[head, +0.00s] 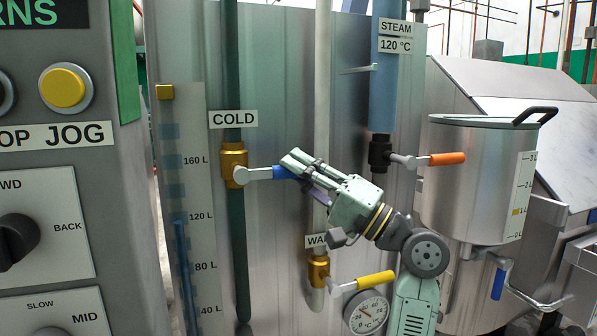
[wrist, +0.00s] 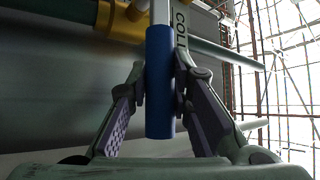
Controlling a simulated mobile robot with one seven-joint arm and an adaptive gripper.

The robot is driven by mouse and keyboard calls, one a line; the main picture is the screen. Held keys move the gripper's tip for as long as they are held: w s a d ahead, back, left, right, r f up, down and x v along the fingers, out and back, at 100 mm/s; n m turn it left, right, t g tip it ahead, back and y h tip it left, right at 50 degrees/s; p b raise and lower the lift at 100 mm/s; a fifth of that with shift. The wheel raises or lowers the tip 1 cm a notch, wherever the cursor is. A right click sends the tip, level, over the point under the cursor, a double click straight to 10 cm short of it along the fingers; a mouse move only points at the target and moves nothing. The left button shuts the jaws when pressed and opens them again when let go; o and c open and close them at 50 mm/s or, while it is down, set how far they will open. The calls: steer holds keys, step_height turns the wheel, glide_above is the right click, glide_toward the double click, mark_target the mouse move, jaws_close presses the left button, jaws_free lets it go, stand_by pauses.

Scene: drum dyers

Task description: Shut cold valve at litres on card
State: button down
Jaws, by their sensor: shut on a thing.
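The cold valve (head: 234,165) is a brass body on a dark green pipe under a COLD label (head: 233,119). Its lever sticks out to the right, roughly level and crosswise to the pipe, ending in a blue handle (head: 288,172). My gripper (head: 292,168) is shut on this blue handle. In the wrist view the handle (wrist: 160,85) stands between my two fingers (wrist: 160,90), with the brass body at the top. The gauge (head: 187,190) is left of the valve; its blue column (head: 183,262) tops out near the 120 L mark. I cannot make out a litres card.
A lower brass valve with a yellow handle (head: 375,281) and a round thermometer (head: 366,312) sit below my gripper. A steam valve with an orange handle (head: 447,159) is to the right, by a steel pot (head: 470,185). A control panel (head: 75,190) stands close at left.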

steer(key=shift+f, duration=0.15)
steer(key=c, duration=1.4)
jaws_free()
steer(key=shift+c, duration=0.2)
steer(key=v, duration=1.2)
